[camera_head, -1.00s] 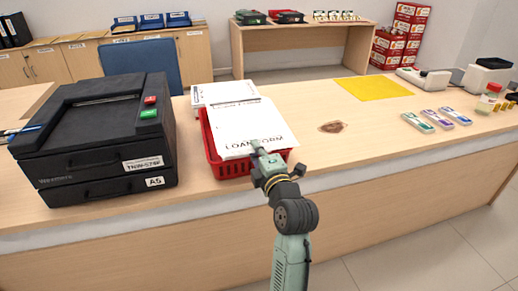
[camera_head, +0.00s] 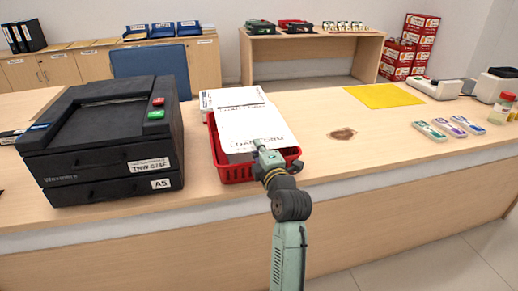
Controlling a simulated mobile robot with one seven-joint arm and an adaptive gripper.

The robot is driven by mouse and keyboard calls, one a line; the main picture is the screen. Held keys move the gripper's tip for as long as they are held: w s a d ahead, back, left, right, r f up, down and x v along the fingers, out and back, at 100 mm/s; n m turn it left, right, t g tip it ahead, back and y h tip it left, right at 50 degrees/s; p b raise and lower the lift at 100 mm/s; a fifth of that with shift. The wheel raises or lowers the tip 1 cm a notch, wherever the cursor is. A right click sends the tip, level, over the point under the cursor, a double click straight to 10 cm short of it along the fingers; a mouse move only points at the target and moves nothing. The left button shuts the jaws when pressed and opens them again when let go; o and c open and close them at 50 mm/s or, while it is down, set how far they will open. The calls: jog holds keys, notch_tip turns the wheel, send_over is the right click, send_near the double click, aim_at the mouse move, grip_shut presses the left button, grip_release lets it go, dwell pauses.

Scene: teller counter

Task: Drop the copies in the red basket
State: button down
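The copies (camera_head: 247,122) are white sheets with "LOAN FORM" printed near the front edge. They lie in the mouth of the red basket (camera_head: 236,174), tilted or level I cannot tell. The basket's front wall and front right corner show around them. My gripper (camera_head: 259,146) is at the front edge of the copies, over the basket's front rim. Its fingers are small and partly merge with the paper, so I cannot see whether they grip it or are parted.
A black printer (camera_head: 105,140) stands left of the basket. A white paper stack (camera_head: 229,97) lies behind it. A brown stain (camera_head: 342,134) and a yellow sheet (camera_head: 384,95) lie to the right, with clear counter between. Small colored cases (camera_head: 447,127) lie farther right.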

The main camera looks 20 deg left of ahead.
jog(key=c, duration=2.3)
grip_release()
jog(key=o, duration=0.6)
jog(key=v, duration=1.2)
